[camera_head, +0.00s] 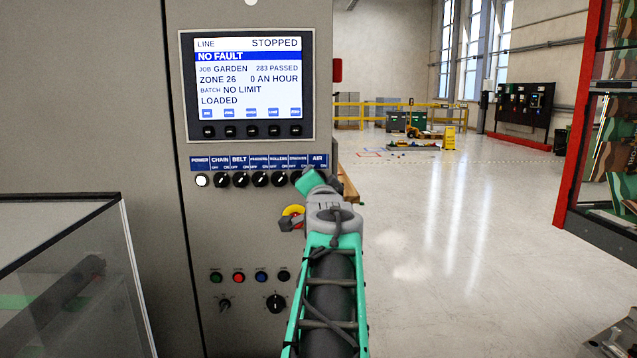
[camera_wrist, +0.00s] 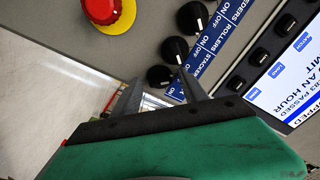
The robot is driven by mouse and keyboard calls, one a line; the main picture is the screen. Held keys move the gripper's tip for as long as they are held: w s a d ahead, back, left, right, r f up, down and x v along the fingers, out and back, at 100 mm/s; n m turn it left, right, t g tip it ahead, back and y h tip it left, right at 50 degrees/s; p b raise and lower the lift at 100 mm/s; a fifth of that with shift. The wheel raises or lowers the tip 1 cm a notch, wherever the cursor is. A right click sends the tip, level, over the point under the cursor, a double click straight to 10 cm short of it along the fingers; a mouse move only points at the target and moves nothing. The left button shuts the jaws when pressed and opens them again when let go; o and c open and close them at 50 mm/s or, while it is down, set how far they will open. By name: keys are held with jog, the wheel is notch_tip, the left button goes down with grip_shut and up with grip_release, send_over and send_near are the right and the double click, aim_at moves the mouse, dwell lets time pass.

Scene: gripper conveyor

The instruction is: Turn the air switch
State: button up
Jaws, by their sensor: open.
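The AIR label (camera_head: 317,160) is at the right end of a row of labelled dark knobs on the grey control panel (camera_head: 250,250). The air switch below it is hidden behind my gripper (camera_head: 316,182) in the head view, so its setting cannot be told. In the wrist view my gripper (camera_wrist: 160,78) is open, its two fingers apart and pointing at the panel. A black knob (camera_wrist: 160,76), seemingly the stacker switch, shows between the fingertips. I cannot make out the air switch there, nor whether a finger touches anything.
A red-and-yellow emergency stop (camera_head: 292,211) sits just below my gripper; it also shows in the wrist view (camera_wrist: 108,14). The screen (camera_head: 248,78) reads STOPPED and NO FAULT. A glass-sided case (camera_head: 70,270) stands at left. Open floor (camera_head: 430,240) lies to the right.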

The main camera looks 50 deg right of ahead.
jog(key=v, duration=0.7)
jog(key=shift+s+a, duration=0.2)
jog(key=shift+a, duration=0.05)
